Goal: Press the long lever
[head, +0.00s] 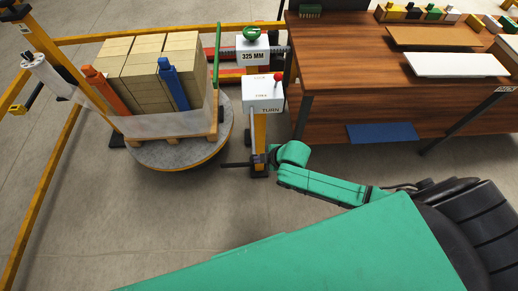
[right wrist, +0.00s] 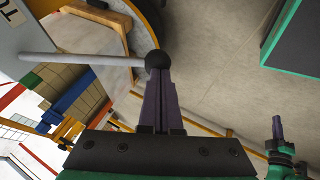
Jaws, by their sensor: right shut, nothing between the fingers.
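The long lever is a pale grey rod (right wrist: 85,59) with a black ball (right wrist: 157,60) at its end in the right wrist view. Its far end runs toward a pale panel at the left edge. In the head view the white control box (head: 263,92) stands on a yellow post, with a thin rod hanging beside the post. My right gripper (head: 228,165) is low by that post, shut and empty. In the right wrist view its dark fingertips (right wrist: 159,76) are at the ball, seeming to touch it; the depth is unclear. A green part with a dark finger, apparently my left gripper (right wrist: 278,130), shows at lower right.
A pallet of wrapped bricks (head: 140,75) stands on a round grey turntable (head: 180,150) to the left. A brown wooden bench (head: 350,70) is at the right. Yellow rails (head: 45,190) run along the left. The floor in front is clear.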

